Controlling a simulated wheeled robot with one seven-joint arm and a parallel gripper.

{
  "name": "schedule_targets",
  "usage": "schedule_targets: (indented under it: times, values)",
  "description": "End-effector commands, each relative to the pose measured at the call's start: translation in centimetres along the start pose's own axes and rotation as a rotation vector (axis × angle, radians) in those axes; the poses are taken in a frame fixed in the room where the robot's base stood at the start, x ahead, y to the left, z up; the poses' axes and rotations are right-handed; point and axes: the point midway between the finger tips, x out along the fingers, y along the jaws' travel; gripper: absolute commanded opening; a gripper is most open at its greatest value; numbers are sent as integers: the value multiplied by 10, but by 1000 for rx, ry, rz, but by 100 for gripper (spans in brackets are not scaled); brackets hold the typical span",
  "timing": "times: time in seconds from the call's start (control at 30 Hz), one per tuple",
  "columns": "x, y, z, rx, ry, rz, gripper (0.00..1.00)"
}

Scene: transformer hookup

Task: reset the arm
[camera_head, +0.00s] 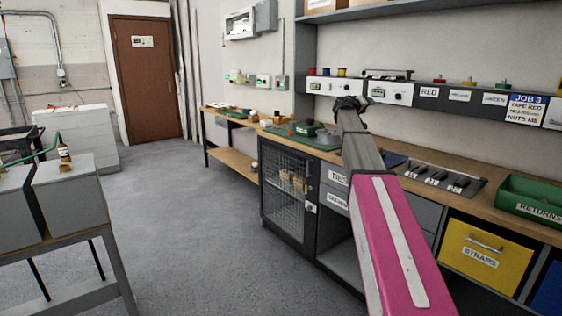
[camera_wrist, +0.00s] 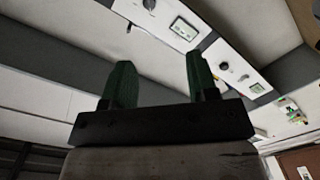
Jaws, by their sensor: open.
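My arm reaches out over the workbench (camera_head: 462,199) in the head view, with my gripper (camera_head: 350,103) at its far end, in front of the white instrument panels on the wall. In the wrist view the two dark green fingers of my gripper (camera_wrist: 160,80) stand apart with nothing between them. The gripper is open and empty. A white panel with a knob and a small display (camera_wrist: 185,28) shows beyond the fingers. The gripper appears clear of the bench top, but its exact gap to the panels cannot be told.
A green returns bin (camera_head: 530,200) and a dark tool tray (camera_head: 445,180) sit on the bench. Below are a yellow straps drawer (camera_head: 482,262) and a mesh cabinet (camera_head: 285,195). Grey boxes (camera_head: 68,195) stand on a left table. The floor (camera_head: 185,230) between is clear.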

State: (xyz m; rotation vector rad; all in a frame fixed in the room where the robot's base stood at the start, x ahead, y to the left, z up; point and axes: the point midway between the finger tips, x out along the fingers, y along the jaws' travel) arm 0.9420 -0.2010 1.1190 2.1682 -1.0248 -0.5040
Motion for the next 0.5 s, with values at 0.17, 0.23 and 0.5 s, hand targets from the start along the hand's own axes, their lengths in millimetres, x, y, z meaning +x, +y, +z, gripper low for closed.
schedule_targets:
  times: [0.17,0.23,0.5]
  values:
    - [-10,-20,30,-2,-41,-43,54]
    - [-14,-31,45,-3,-61,-66,54]
    - [-46,-84,126,-8,-179,-194,54]
